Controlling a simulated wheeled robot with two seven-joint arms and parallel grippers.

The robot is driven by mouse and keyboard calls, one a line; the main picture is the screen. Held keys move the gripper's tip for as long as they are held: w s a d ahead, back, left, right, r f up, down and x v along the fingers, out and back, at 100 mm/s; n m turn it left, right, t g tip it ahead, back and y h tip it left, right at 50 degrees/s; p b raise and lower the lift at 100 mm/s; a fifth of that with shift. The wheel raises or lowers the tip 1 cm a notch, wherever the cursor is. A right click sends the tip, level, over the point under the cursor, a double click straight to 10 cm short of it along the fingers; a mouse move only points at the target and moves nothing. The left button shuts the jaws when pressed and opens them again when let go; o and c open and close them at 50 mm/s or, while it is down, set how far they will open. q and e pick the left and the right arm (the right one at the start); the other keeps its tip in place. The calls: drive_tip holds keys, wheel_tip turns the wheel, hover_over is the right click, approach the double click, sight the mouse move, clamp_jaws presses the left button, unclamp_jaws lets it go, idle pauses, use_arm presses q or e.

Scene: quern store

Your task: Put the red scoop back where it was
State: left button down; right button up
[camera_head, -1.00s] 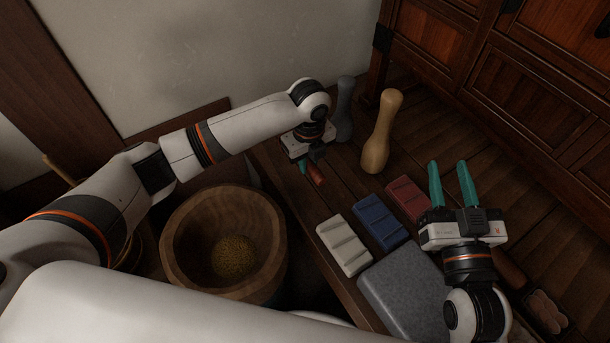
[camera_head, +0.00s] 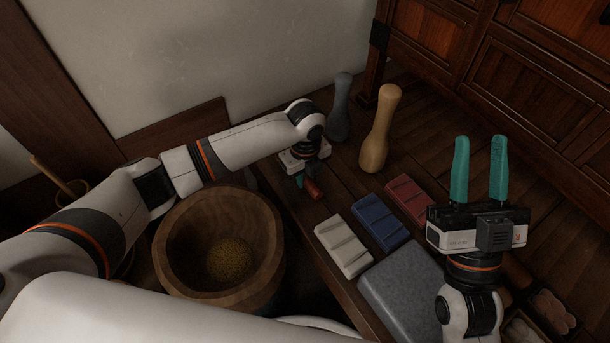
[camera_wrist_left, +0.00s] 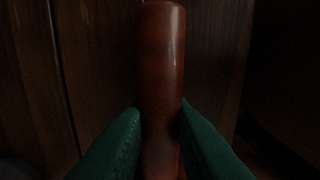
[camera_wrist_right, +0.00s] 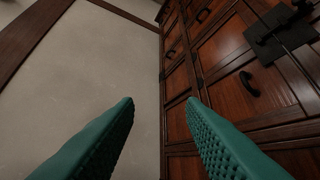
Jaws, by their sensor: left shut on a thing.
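My left gripper (camera_head: 301,180) is shut on a red cylindrical thing (camera_head: 314,190), which looks like the handle of the red scoop. In the left wrist view the red cylinder (camera_wrist_left: 162,60) stands between the two green fingers (camera_wrist_left: 160,135), which press on its sides. The rest of it is hidden, so I cannot tell whether it touches the wooden surface. It is at the left edge of that surface, above the white block. My right gripper (camera_head: 481,170) is open and empty, fingers pointing away from me; the right wrist view shows only wall and cabinet between its fingers (camera_wrist_right: 160,115).
A wooden bowl (camera_head: 172,240) with yellowish grain (camera_head: 231,260) stands left. White (camera_head: 343,247), blue (camera_head: 380,222) and dark red (camera_head: 409,200) blocks lie in a row beside a grey slab (camera_head: 398,285). Grey (camera_head: 341,110) and tan (camera_head: 378,135) pestle-like pieces stand behind. A cabinet (camera_head: 520,90) is at the back.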

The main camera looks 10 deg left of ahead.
use_arm(q)
drive_tip(key=shift+f, duration=0.15)
drive_tip(key=c, duration=1.3)
unclamp_jaws()
